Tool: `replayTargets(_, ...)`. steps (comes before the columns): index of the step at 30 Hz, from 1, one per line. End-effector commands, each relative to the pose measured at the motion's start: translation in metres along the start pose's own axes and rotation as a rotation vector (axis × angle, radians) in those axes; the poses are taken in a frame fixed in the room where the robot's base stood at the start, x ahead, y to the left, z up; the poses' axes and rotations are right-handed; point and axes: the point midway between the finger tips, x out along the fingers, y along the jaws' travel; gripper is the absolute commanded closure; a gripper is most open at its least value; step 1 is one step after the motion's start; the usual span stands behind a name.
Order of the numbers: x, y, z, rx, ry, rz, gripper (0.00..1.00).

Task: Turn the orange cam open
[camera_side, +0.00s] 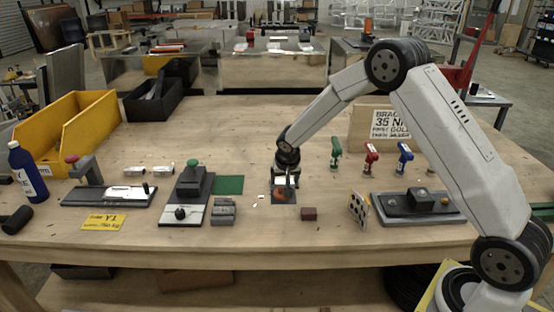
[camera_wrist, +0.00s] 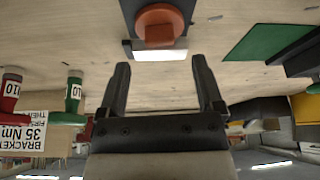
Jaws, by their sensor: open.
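The orange cam (camera_side: 281,195) sits on a small dark base plate (camera_side: 290,202) on the wooden table, under my gripper in the side view. In the wrist view the orange cam (camera_wrist: 158,24) is a round orange piece at the top centre, on the dark plate. A white bar (camera_wrist: 158,54) lies at its near edge. My gripper (camera_wrist: 163,80) is open, with its two dark fingers apart and nothing between them. The fingertips stop short of the cam in the wrist view. In the side view my gripper (camera_side: 286,183) is close above or behind the cam; contact cannot be told.
A dark red block (camera_side: 309,214) lies right of the cam. A green mat (camera_side: 229,185) and a black fixture with a green knob (camera_side: 193,182) stand left. Several coloured drivers (camera_side: 370,158) stand right behind, and a dotted board (camera_side: 359,209) stands right. Table is clear behind the cam.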

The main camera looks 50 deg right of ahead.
Motion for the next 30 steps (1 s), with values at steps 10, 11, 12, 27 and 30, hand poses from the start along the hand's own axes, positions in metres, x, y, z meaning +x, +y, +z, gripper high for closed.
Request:
replayTargets(10,0.036,0.000,0.000,0.001,0.001,0.000,0.15)
replayTargets(11,0.038,0.000,0.000,0.001,0.000,0.000,0.15)
replayTargets(12,0.040,0.000,0.000,0.001,0.000,0.000,0.15)
replayTargets(27,0.047,0.000,0.000,0.001,0.002,-0.001,0.27)
replayTargets(30,0.047,0.000,0.000,0.001,0.002,-0.001,0.59)
